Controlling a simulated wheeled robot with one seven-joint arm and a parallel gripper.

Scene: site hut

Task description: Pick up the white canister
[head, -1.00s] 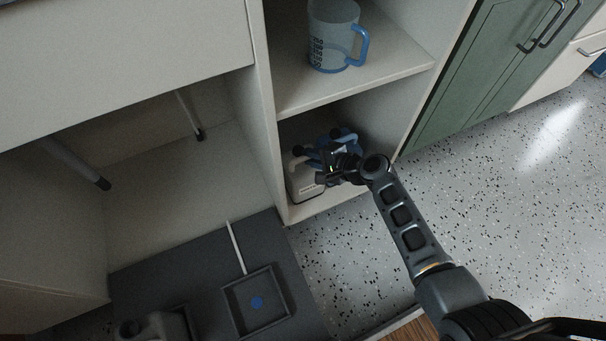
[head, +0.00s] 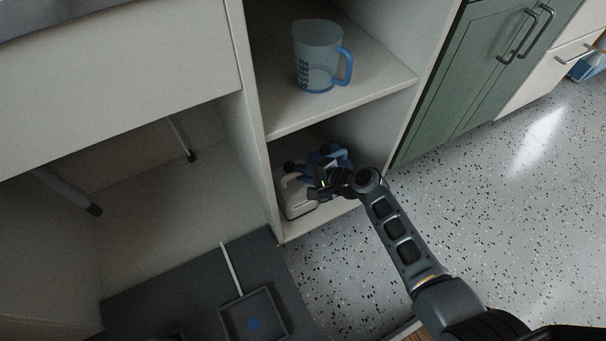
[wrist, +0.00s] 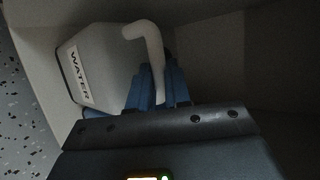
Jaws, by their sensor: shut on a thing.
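The white canister (head: 297,201) is in the lower compartment of the open shelf unit, near its left wall. In the wrist view the canister (wrist: 103,62) shows a "WATER" label and a pale curved handle (wrist: 148,42). My gripper (head: 320,174) is at the canister's top. In the wrist view the blue fingers of my gripper (wrist: 158,88) are shut on the handle, which passes between them. The gripper hides part of the canister in the head view. I cannot tell whether its base touches the compartment floor.
A clear measuring jug (head: 317,62) with a blue handle stands on the shelf above. The shelf board (head: 345,100) is close over my gripper. A dark tray (head: 254,313) lies on a grey mat (head: 160,292) at lower left. The speckled floor (head: 470,210) at right is clear.

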